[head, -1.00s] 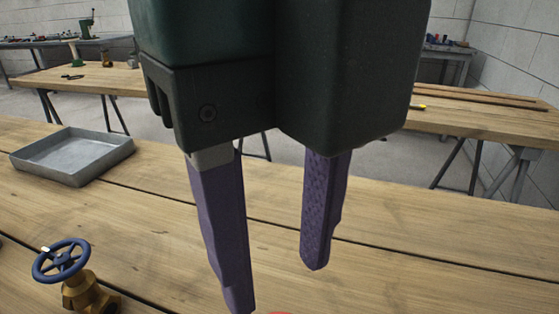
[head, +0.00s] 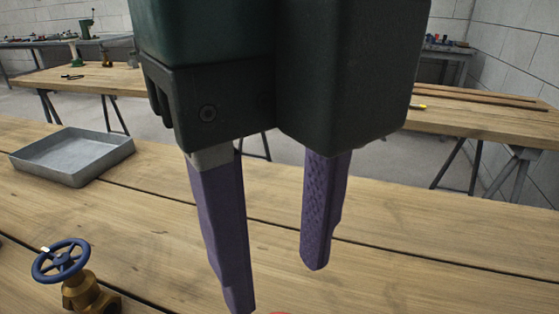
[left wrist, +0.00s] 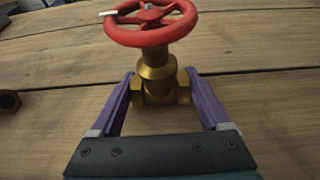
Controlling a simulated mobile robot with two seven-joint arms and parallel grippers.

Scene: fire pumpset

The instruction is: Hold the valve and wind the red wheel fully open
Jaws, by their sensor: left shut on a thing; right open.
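In the left wrist view a brass valve with a red wheel (left wrist: 150,22) stands on the wooden bench. My left gripper (left wrist: 160,88) is shut on the brass valve body (left wrist: 158,78), one purple finger on each side, below the wheel. A small pale mark shows on the wheel's left rim. My right gripper (head: 278,285) hangs large in the middle of the head view, fingers down, open and empty. Only a sliver of the red wheel shows at the bottom edge of the head view, below the right fingers. The left gripper is not in the head view.
A second brass valve with a blue wheel (head: 62,260) stands on the bench at lower left. A grey metal tray (head: 72,157) lies behind it. More benches (head: 480,115) stand at the back. The bench top right of my right gripper is clear.

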